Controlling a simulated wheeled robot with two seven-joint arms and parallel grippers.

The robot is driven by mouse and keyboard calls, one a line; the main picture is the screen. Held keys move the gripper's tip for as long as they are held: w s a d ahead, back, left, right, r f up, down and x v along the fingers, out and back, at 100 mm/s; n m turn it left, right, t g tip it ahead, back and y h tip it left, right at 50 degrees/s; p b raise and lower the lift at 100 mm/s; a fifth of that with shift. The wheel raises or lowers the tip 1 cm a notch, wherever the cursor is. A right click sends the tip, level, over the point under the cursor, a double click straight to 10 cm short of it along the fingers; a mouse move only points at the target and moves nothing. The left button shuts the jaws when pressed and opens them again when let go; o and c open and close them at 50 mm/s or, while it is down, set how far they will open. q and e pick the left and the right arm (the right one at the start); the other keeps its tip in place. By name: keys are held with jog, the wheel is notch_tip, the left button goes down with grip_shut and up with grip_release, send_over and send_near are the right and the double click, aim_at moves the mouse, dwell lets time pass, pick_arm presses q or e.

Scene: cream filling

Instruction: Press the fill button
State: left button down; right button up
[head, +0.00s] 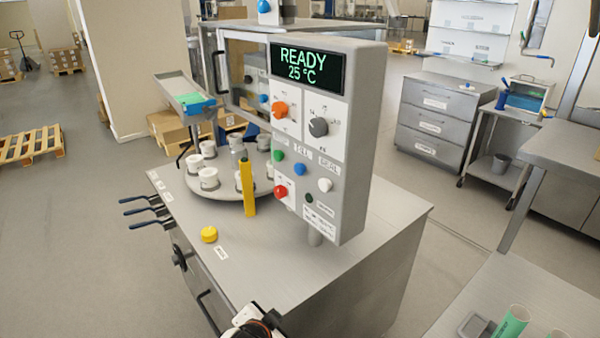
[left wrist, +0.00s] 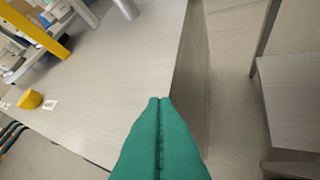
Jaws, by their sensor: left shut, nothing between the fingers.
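The machine's control panel (head: 345,180) stands on a steel cabinet in the head view, its screen (head: 308,66) reading READY 25 °C. A blue button (head: 299,169) sits under a label that appears to read FILL. A green button (head: 278,155) is to its left and a white button (head: 325,185) to its right under SEAL. A red button (head: 281,191) is lower. My left gripper's green fingers (left wrist: 160,100) are shut and empty above the steel top in the left wrist view, apart from the panel. The panel's buttons are outside that view. My right gripper is not in view.
A round turntable (head: 222,195) with several white jars is left of the panel, beside a yellow post (head: 248,190). A yellow knob (head: 209,234) stands on the steel top (head: 290,265). The top's front is mostly clear. A green tube (head: 512,322) is at lower right.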

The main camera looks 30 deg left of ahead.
aim_at(300, 169)
pick_arm(q)
jog(key=w+a+r+m+t+y, duration=0.1)
jog(key=w+a+r+t+y, duration=0.2)
jog(key=r, duration=0.8)
jog(key=w+a+r+m+t+y, duration=0.2)
jog(key=w+a+r+t, duration=0.4)
jog(key=r, duration=0.6)
jog(key=w+a, duration=0.2)
jog(key=w, duration=0.1)
jog(key=shift+a+y, duration=0.15)
jog(key=shift+y, duration=0.25)
jog(key=w+d+b, duration=0.3)
jog(key=w, duration=0.5)
jog(key=shift+w+d, duration=0.15)
jog(key=shift+d, duration=0.05)
